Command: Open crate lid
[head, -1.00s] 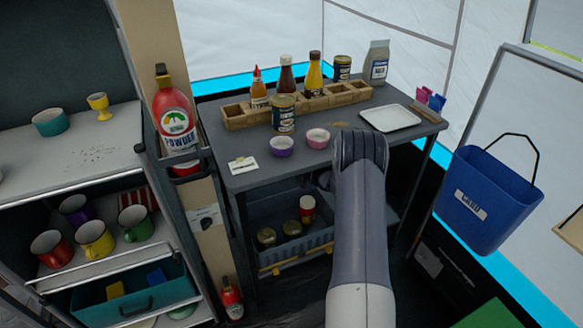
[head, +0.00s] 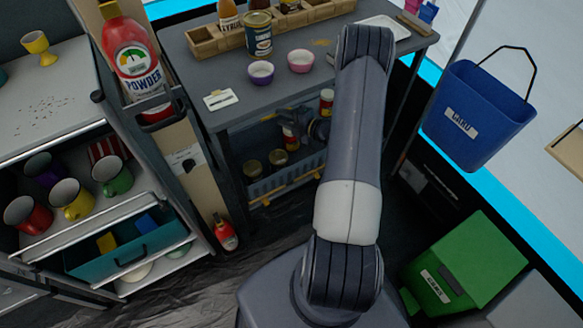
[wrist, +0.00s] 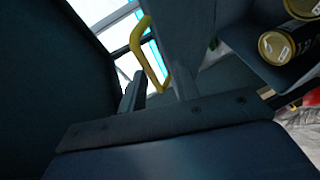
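A blue-grey crate (head: 262,190) with yellow clips stands on the shelf under the dark table. In the head view its top looks open at the front, with jars and a red bottle in or behind it. A green box (head: 465,270) with a closed-looking top and a white label stands on the floor at the right. My gripper (head: 318,128) reaches under the tabletop beside the red bottle, partly hidden by my own arm. The wrist view is dark and close; it shows a yellow handle (wrist: 150,52) near grey bars.
The table (head: 300,100) overhangs my gripper. Two jars, one of them a gold-lidded jar (wrist: 275,46), are close in the wrist view. A blue bin (head: 475,115) hangs at the right. A shelf with mugs and a teal drawer (head: 125,255) is at the left.

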